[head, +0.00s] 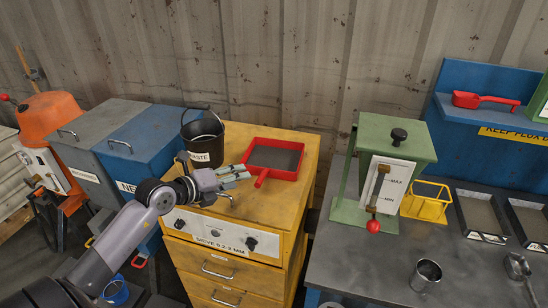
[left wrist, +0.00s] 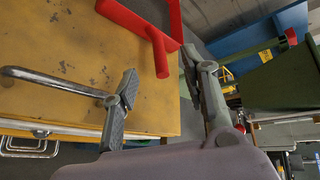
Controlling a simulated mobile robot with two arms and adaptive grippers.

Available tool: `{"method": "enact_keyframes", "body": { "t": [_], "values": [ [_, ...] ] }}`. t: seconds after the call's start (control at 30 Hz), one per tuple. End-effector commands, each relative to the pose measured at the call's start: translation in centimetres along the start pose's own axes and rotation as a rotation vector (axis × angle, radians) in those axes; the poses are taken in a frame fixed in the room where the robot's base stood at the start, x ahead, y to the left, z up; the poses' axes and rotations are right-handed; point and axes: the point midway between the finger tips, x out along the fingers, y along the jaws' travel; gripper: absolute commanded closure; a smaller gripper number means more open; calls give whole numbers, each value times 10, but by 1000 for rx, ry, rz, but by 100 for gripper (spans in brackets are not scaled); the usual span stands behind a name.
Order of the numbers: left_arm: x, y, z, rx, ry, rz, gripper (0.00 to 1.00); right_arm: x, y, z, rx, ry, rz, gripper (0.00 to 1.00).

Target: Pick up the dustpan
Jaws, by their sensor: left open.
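The dustpan (head: 275,157) is a shallow red pan with a dark grey inside, lying flat on top of the yellow cabinet, its short handle pointing toward the front left. My left gripper (head: 245,174) is above the cabinet top, just left of the handle. In the left wrist view the red handle (left wrist: 159,52) points down between the two spread fingers of the gripper (left wrist: 168,80). The fingers are open and empty; I cannot tell whether they touch the handle. My right gripper is not in view.
A black waste bucket (head: 203,139) stands close behind my left gripper on the yellow cabinet (head: 255,205). A green dispenser (head: 397,160) and a metal cup (head: 426,275) stand on the grey bench at right. A red scoop (head: 485,101) lies on the blue shelf.

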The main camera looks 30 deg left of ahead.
Motion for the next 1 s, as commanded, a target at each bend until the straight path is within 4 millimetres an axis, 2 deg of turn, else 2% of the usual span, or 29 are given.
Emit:
{"method": "enact_keyframes", "body": {
  "t": [0.2, 0.4, 0.57, 0.8, 1.0],
  "values": [
    [42, -2, 2, -1, -1, -1, 59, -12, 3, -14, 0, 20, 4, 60],
    [63, 0, 0, -1, -1, -1, 59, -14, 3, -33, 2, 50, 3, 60],
    [72, 0, -1, -1, 0, 0, 59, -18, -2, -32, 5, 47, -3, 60],
    [105, 2, -4, -2, -2, -1, 59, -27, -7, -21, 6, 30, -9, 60],
    [117, 3, -5, -1, 0, -1, 59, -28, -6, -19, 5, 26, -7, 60]
  ]
}}
